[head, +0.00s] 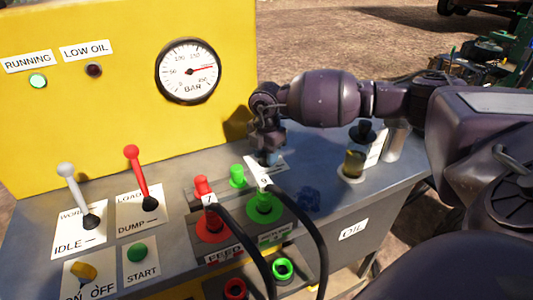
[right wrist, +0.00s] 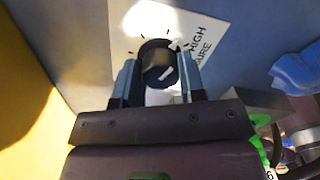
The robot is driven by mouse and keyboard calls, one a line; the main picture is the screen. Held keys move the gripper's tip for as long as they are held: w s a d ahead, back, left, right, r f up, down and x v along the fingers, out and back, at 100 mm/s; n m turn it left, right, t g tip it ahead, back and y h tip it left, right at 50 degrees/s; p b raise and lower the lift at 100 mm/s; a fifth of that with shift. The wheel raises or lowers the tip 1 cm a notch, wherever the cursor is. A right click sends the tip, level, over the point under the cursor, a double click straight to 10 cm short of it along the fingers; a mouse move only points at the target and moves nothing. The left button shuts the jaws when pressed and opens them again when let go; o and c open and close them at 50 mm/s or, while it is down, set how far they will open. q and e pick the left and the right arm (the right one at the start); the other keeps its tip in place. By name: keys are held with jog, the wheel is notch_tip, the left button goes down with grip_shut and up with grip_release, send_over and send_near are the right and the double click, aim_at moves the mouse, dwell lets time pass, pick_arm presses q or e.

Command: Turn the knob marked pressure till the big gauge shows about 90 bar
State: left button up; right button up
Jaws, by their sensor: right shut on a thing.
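The big gauge (head: 188,71) is a round white dial marked BAR on the yellow panel. Its red needle points right and slightly up, past the 150 mark and short of the 250 mark, around 200. The pressure knob (right wrist: 156,65) is black with a white pointer line, on a white label with tick marks and partly readable words, HIGH and the end of PRESSURE. My right gripper (right wrist: 157,78) is shut on the knob, a finger on each side. In the head view my right gripper (head: 268,153) points down at the grey console and hides the knob. My left gripper is out of view.
A red lever (head: 138,178) and a white-knobbed lever (head: 76,195) stand at left on the console (head: 180,195). Red and green hose couplings (head: 264,206) with black hoses sit in front of the gripper. An oil filler (head: 353,165) stands to the right, under my arm.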

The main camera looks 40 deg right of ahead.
jog(key=shift+r+n+p, duration=0.15)
jog(key=shift+n+p, duration=0.2)
jog(key=shift+n, duration=0.55)
jog(key=n+p, duration=0.1)
jog(key=n, duration=0.6)
jog(key=shift+p, duration=0.3)
jog(key=n, duration=0.3)
jog(key=shift+n, duration=0.4)
jog(key=n, duration=1.1)
jog(key=shift+f, duration=0.2)
jog(key=n+b, duration=0.1)
jog(key=n, duration=0.3)
jog(key=n+b, duration=0.1)
jog(key=n, duration=0.3)
jog(key=shift+n, duration=0.4)
jog(key=n, duration=0.3)
jog(key=shift+n+b, duration=0.3)
jog(key=shift+b, duration=0.1)
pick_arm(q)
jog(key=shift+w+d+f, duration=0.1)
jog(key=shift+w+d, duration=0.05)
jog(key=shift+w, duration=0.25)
pick_arm(e)
jog(key=shift+n, duration=0.5)
jog(key=shift+r, duration=0.1)
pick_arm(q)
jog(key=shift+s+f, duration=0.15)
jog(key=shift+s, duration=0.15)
